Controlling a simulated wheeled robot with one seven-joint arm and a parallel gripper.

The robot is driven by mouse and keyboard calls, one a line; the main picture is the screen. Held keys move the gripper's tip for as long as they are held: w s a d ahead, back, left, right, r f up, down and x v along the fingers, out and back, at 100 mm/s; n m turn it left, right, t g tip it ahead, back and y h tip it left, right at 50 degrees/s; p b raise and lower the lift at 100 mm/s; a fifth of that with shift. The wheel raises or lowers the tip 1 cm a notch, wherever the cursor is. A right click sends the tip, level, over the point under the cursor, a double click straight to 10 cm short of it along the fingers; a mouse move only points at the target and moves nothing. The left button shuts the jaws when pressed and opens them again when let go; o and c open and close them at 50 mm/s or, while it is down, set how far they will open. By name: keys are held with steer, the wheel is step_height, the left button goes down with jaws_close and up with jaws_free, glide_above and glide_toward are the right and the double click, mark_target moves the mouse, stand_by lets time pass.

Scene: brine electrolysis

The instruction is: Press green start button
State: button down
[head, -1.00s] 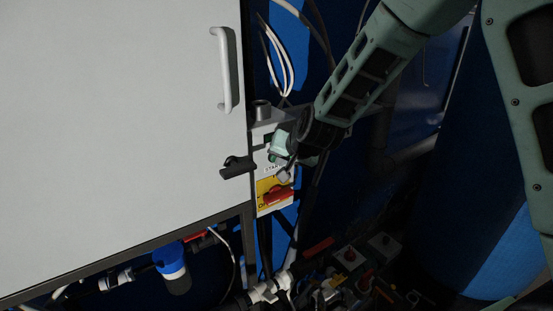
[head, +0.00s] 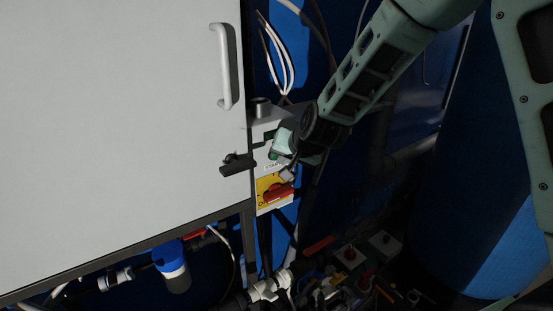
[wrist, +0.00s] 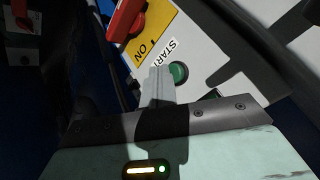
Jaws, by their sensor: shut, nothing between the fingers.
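The green start button (wrist: 179,73) is a round domed green button on a light grey panel, beside a white START label (wrist: 168,53). My gripper (wrist: 160,74) is shut and empty. In the wrist view its fingertips appear just left of the button, beside the label; I cannot tell whether they touch the panel. In the head view my gripper (head: 288,174) is in front of the grey control box (head: 262,128) and covers part of its face and label.
A red rotary switch (wrist: 126,18) on a yellow plate (wrist: 153,37) marked ON is near the button. A large white cabinet door with a handle (head: 224,68) stands to the left. A black latch (head: 237,166) sticks out beside the box.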

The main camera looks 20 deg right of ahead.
steer(key=shift+s, duration=0.3)
steer(key=shift+s+d+b, duration=0.3)
steer(key=shift+s+b, duration=0.15)
steer(key=shift+s, duration=0.35)
steer(key=shift+s+d+b, duration=0.25)
steer(key=shift+s+b, duration=0.25)
steer(key=shift+s, duration=0.3)
steer(key=shift+s+d+b, duration=0.3)
steer(key=shift+s+b, duration=0.15)
steer(key=shift+s, duration=0.35)
steer(key=s+a+f+n+g+y+b, duration=0.1)
steer(key=s+a+f+n+g+b, duration=0.15)
steer(key=s+a+n, duration=0.4)
steer(key=s+a+f+n+g+b, duration=0.1)
steer(key=s+a+f+g+b, duration=0.15)
steer(key=s, duration=0.75)
steer(key=s+d+f+n+g+h+b, duration=0.1)
steer(key=s+n+g, duration=0.1)
steer(key=s, duration=0.5)
steer(key=s+d+f+n+g+h+b, duration=0.1)
steer(key=s+n, duration=0.2)
steer(key=s, duration=0.5)
steer(key=shift+f+g+b, duration=0.35)
steer(key=shift+g+b, duration=0.05)
